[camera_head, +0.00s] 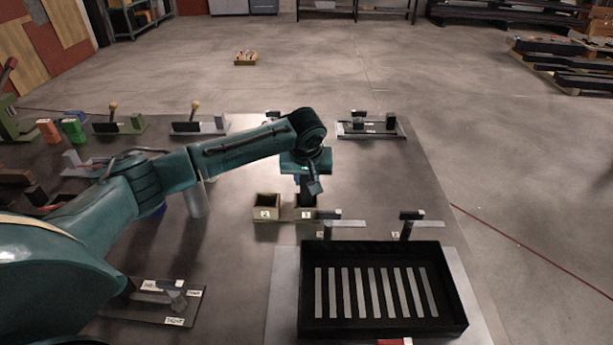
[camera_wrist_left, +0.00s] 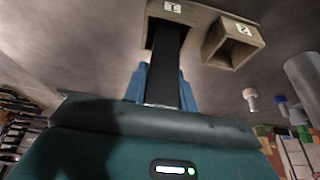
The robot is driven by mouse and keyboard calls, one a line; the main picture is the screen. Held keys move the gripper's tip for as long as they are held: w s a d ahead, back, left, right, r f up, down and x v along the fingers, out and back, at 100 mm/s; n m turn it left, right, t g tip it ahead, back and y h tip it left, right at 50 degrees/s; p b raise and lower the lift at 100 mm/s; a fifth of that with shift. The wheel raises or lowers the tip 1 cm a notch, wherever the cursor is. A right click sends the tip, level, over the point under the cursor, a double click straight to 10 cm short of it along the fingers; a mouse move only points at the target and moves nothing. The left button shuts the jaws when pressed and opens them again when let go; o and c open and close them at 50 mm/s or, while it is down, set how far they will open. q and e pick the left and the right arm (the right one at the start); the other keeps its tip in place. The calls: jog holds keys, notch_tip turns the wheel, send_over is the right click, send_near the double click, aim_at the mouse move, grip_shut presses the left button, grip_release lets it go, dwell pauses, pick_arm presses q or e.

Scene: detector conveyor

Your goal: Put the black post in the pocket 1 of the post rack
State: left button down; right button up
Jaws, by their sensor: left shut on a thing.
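The black post (camera_wrist_left: 165,72) is held between the blue fingers of my left gripper (camera_wrist_left: 160,85). The post rack shows as two tan square pockets. Pocket 1 (camera_wrist_left: 183,12) is at the far end of the post, and the post's end is at or inside its mouth; how deep is unclear. Pocket 2 (camera_wrist_left: 212,42) beside it looks empty. In the head view, my left gripper (camera_head: 307,187) is right above pocket 1 (camera_head: 296,214), with pocket 2 (camera_head: 266,213) to its left. The gripper and wrist partly hide the post there. My right gripper is not seen.
A black tray with pale slats (camera_head: 322,333) stands front right. Two small stands with black blocks (camera_head: 407,228) are just behind it. Several fixtures, such as one with a wooden knob (camera_head: 195,107), line the table's back.

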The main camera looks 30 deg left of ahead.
pick_arm(q)
jog(key=c, duration=1.1)
grip_release()
jog(key=v, duration=1.2)
jog(key=shift+w+r, duration=0.1)
jog(key=shift+r, duration=0.1)
